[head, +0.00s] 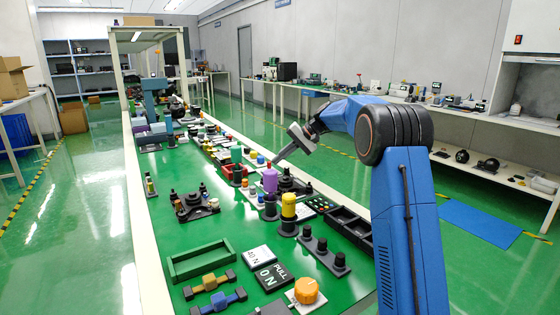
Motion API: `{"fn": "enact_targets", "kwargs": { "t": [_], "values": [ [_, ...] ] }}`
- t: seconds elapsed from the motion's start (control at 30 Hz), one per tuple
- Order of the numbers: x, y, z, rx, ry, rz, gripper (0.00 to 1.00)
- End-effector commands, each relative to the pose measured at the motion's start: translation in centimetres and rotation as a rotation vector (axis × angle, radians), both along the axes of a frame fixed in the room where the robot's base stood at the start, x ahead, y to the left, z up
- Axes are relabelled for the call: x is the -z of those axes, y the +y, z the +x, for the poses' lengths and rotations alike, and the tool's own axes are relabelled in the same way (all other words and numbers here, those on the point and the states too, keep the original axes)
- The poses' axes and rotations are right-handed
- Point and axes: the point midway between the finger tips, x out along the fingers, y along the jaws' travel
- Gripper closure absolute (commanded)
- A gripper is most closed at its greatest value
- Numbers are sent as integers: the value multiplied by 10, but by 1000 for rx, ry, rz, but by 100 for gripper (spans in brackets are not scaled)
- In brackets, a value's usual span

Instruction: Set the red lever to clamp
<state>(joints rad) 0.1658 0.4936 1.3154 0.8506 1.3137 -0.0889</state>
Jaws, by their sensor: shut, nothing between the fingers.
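My gripper (277,160) reaches left from my blue arm over the green bench, and its narrow fingers are shut with nothing in them. The fingertips point down and left, above the crowd of fixtures near a purple cylinder (270,180). A small red part (268,164) shows just below and left of the fingertips. It is too small to tell whether this is the red lever or whether the fingers touch it. No clamp marking can be read.
A yellow-topped cylinder (288,206), black bins (349,228), a green tray (201,262) and an orange knob (306,290) stand closer.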

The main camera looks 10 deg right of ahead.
Motion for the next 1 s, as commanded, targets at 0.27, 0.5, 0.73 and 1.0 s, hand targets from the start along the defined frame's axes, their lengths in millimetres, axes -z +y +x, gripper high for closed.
{"fn": "enact_targets", "kwargs": {
  "t": [0.27,0.5,0.73,1.0],
  "values": [
    [0,1,3,-53,0,0,100],
    [0,4,0,-52,0,0,100],
    [1,11,-7,-53,3,1,100],
    [1,17,-10,-58,6,3,100]
  ]
}}
